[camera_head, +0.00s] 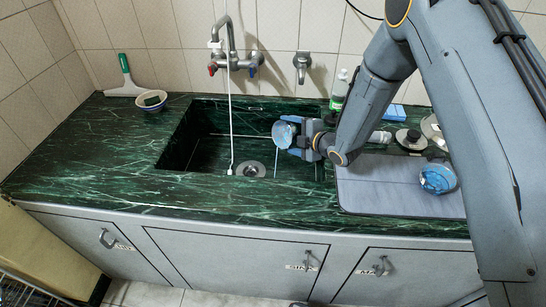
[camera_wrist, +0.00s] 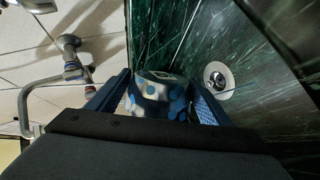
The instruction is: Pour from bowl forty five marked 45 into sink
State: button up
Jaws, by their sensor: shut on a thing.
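A small blue and white bowl (camera_head: 284,134) is held over the right part of the sink (camera_head: 215,150). It is tilted on its side, its round face toward the left. My gripper (camera_head: 299,138) is shut on it. In the wrist view the bowl (camera_wrist: 158,88), white with blue spots, sits between the two blue fingers of my gripper (camera_wrist: 160,98). A small pale label shows on it, too small to read. The sink drain (camera_head: 251,169) lies below and to the left of the bowl, and it also shows in the wrist view (camera_wrist: 217,80).
Another blue and white bowl (camera_head: 437,178) stands on a grey board (camera_head: 390,188) at the right. A bowl with a sponge (camera_head: 152,100) and a squeegee (camera_head: 125,78) are at the back left.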

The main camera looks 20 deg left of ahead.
aim_at(293, 124)
jog(key=shift+w+d+r+m, duration=0.2)
jog(key=shift+w+r+m, duration=0.1)
jog(key=shift+w+r, duration=0.05)
jog(key=shift+w+m+g+y+b, duration=0.15)
jog(key=shift+m+g+y+b, duration=0.15)
jog(key=shift+m+g+b, duration=0.15)
jog(key=shift+d+f+m+g+b, duration=0.1)
jog(key=shift+f+m+g+b, duration=0.25)
jog(key=shift+f+m+b, duration=0.15)
jog(key=shift+r, duration=0.3)
jog(key=shift+w+r+m+g+y, duration=0.2)
jog(key=shift+r+m+g+y, duration=0.1)
jog(key=shift+m+y, duration=0.1)
jog(key=shift+w+d+r+m+g+y, duration=0.15)
jog(key=shift+r+m, duration=0.15)
jog(key=shift+r, duration=0.25)
jog(key=shift+w+r+m+g+y, duration=0.15)
jog(key=shift+r+m, duration=0.1)
jog(key=shift+r, duration=0.25)
jog(key=shift+w+d+r+m+g+y+b, duration=0.4)
jog(key=shift+w+r+m, duration=0.5)
jog(key=shift+r, duration=0.5)
jog(key=shift+w+d+r+m+g+y+b, duration=0.45)
jog(key=shift+w+r+m, duration=0.45)
jog(key=shift+r, duration=0.45)
jog(key=shift+w+d+r+m+g+y+b, duration=0.25)
jog(key=shift+w+d+r+m+y+b, duration=0.25)
jog(key=shift+w+r+m, duration=0.65)
jog(key=shift+s+r, duration=0.25)
jog(key=shift+s, duration=0.2)
